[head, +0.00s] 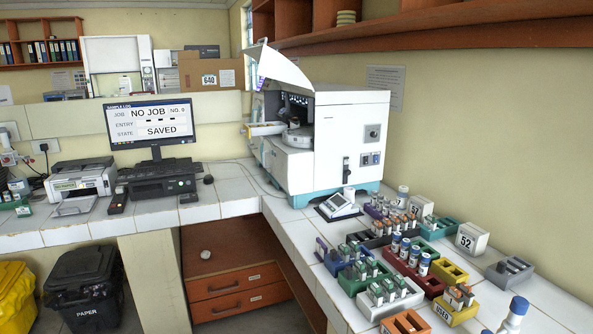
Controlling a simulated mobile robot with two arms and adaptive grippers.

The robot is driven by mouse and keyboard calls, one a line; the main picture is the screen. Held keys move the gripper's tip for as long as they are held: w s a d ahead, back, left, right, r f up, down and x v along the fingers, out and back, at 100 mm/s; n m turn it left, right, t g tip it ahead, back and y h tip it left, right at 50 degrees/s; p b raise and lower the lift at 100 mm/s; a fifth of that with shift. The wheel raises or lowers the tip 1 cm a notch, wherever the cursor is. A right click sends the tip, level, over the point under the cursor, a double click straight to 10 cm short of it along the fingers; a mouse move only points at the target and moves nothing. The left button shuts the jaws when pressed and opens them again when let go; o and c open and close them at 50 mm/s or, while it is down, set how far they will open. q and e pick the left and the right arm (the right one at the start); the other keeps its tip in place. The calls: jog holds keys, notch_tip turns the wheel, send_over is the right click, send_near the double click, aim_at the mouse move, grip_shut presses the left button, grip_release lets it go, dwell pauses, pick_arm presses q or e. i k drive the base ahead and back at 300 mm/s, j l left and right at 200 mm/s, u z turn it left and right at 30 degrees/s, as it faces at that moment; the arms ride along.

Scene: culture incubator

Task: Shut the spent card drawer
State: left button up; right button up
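A white machine (345,142) with a blue-green base stands in the corner of the tiled bench. Its lid (284,68) is raised, and the dark interior with a round white part shows. A small shallow drawer (266,129) sticks out of the machine's left side, below the lid, and appears open. I cannot make out what is in it or read a label. Neither of my grippers is in the head view.
Several coloured racks with tubes and bottles crowd the right bench, including a red rack (409,266). A small display device (338,206) stands before the machine. A monitor (151,122), keyboard (156,184) and printer (79,182) occupy the left bench. Bare tiles (235,187) lie left of the machine.

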aim_at(277, 127)
jog(key=i+j+z, duration=0.1)
jog(key=i+j, duration=0.3)
jog(key=i, duration=0.25)
jog(key=i+j+z, duration=0.1)
jog(key=i+j, duration=0.3)
jog(key=i, duration=0.2)
